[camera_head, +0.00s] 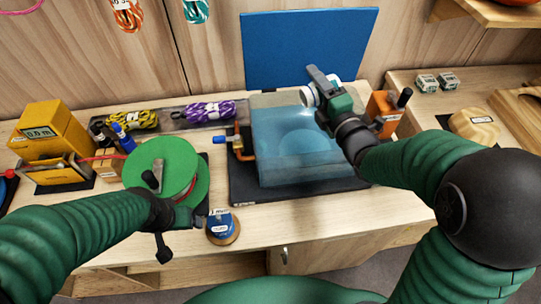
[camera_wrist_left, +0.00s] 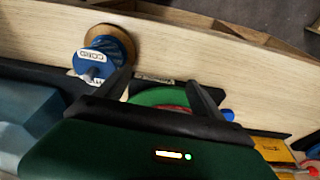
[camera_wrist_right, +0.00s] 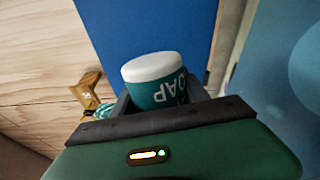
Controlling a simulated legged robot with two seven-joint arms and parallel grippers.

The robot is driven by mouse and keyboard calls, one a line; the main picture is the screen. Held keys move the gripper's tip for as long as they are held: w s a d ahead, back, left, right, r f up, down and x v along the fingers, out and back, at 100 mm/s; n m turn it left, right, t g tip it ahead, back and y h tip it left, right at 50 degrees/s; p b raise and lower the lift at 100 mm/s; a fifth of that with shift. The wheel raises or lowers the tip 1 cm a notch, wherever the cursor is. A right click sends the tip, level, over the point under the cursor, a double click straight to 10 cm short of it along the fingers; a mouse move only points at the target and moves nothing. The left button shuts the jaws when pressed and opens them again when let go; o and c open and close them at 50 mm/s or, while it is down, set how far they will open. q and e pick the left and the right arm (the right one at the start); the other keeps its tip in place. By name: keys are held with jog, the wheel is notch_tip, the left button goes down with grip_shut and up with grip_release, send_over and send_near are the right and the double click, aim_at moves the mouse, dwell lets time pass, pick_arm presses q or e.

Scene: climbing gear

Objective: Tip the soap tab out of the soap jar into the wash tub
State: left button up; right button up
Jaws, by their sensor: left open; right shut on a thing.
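The soap jar (camera_wrist_right: 157,82), teal with a white end and upside-down lettering, is in my right gripper (camera_head: 325,92). The jar (camera_head: 309,96) is tilted over the back part of the wash tub (camera_head: 285,165), a translucent blue box. The right jaws (camera_wrist_right: 165,98) are shut on the jar. I cannot see the soap tab or into the jar's mouth. My left gripper (camera_head: 180,222) is open at the table's front left, between a green disc and a blue spool; its two fingers (camera_wrist_left: 160,95) show apart in the left wrist view.
A blue panel (camera_head: 310,45) stands behind the tub. The green disc (camera_head: 165,168) and blue spool (camera_head: 222,226) are near my left gripper. An orange clamp (camera_head: 242,148) is at the tub's left and an orange bottle (camera_head: 385,112) at its right. Rope coils (camera_head: 210,111) lie behind.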

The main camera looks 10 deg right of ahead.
jog(key=m, duration=0.4)
pick_arm(q)
jog(key=shift+r, duration=0.2)
pick_arm(e)
jog(key=m, duration=0.6)
jog(key=m+p, duration=0.1)
jog(key=m, duration=0.4)
jog(key=shift+m, duration=0.4)
jog(key=m+p, duration=0.1)
jog(key=m, duration=0.2)
jog(key=shift+r, duration=0.1)
pick_arm(q)
jog(key=shift+v, duration=0.9)
pick_arm(e)
jog(key=shift+m, duration=0.4)
pick_arm(q)
jog(key=shift+w, duration=0.25)
pick_arm(e)
notch_tip(320, 180, up, 5)
jog(key=p, duration=0.4)
pick_arm(q)
jog(key=v, duration=0.3)
jog(key=shift+w+r, duration=0.3)
jog(key=shift+r, duration=0.15)
